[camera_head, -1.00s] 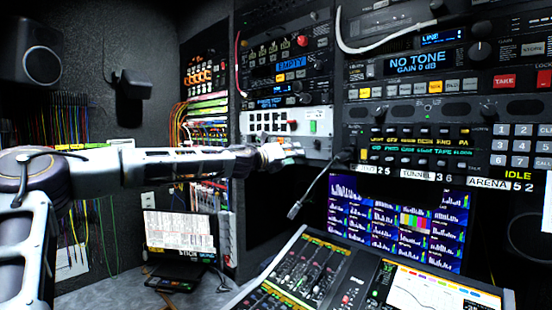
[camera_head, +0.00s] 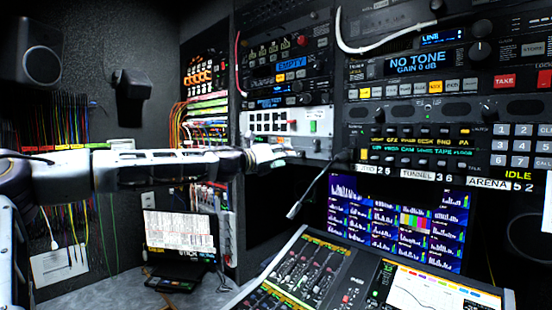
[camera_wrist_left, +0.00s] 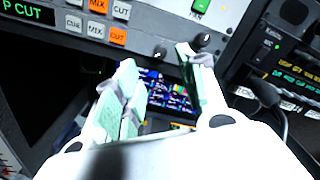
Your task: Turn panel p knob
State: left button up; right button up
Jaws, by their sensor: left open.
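A grey-white panel with several square buttons (camera_head: 285,122) is in the rack, in the head view. In the left wrist view, its lower strip shows a small dark knob (camera_wrist_left: 160,52) and a larger black knob (camera_wrist_left: 204,39). I cannot read which one is labelled p. My left gripper (camera_head: 288,154) is at the lower edge of this panel in the head view. In the left wrist view the open gripper (camera_wrist_left: 157,60) has its pale green finger pads apart and empty. The small knob shows between the fingertips; the black knob is beside the right fingertip. Contact cannot be told.
A monitor with several small pictures (camera_head: 395,220) and a mixing console (camera_head: 300,270) stand below. A laptop (camera_head: 180,235) is at the lower left. Rack units with buttons surround the panel.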

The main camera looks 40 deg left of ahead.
pick_arm(q)
jog(key=shift+s+a, duration=0.1)
jog(key=shift+s, duration=1.25)
jog(key=shift+n, duration=0.4)
